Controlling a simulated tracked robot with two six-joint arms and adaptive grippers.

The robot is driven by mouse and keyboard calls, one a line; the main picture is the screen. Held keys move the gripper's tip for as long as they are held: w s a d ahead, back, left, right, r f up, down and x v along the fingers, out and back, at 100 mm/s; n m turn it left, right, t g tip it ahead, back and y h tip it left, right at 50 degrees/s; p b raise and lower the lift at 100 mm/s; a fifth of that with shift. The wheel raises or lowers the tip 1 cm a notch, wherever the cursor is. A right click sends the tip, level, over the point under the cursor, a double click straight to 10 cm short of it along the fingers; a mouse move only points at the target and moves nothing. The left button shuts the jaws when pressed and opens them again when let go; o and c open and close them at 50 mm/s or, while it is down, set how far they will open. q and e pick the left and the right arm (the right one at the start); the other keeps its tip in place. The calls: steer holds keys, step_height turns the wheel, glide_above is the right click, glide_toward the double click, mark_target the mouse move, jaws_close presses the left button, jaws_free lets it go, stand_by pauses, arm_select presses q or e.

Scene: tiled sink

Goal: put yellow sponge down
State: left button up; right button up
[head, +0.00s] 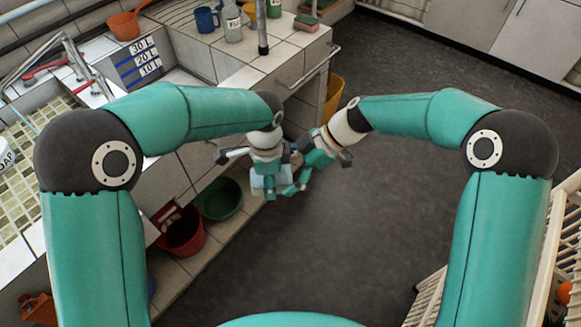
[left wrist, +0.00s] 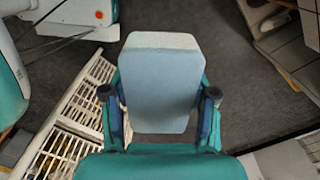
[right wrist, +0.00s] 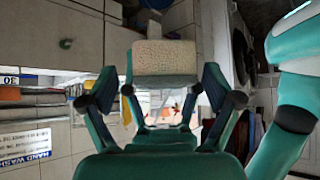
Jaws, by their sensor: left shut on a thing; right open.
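A block-shaped sponge (left wrist: 160,85), light blue on its broad face with a pale cream edge, is held between the fingers of my left gripper (left wrist: 160,110). In the right wrist view its porous cream face (right wrist: 164,57) shows beyond my right gripper (right wrist: 165,95), whose fingers are spread. In the head view a bit of the light blue sponge (head: 257,182) shows at the left gripper (head: 265,172). My right gripper (head: 310,168) is open close beside it on the right. The arms partly hide the sponge there, so whether the right fingers touch it cannot be told.
The tiled counter (head: 285,57) holds a blue mug (head: 207,19), a bottle (head: 233,25) and a green-and-red sponge (head: 306,22). A red bucket (head: 183,235) and green basin (head: 220,198) stand on the low ledge. A yellow bin (head: 334,97) stands beyond; open floor lies right.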

steer(key=c, duration=1.2)
arm_select(q)
steer(key=o, duration=1.6)
steer(key=shift+o, duration=0.2)
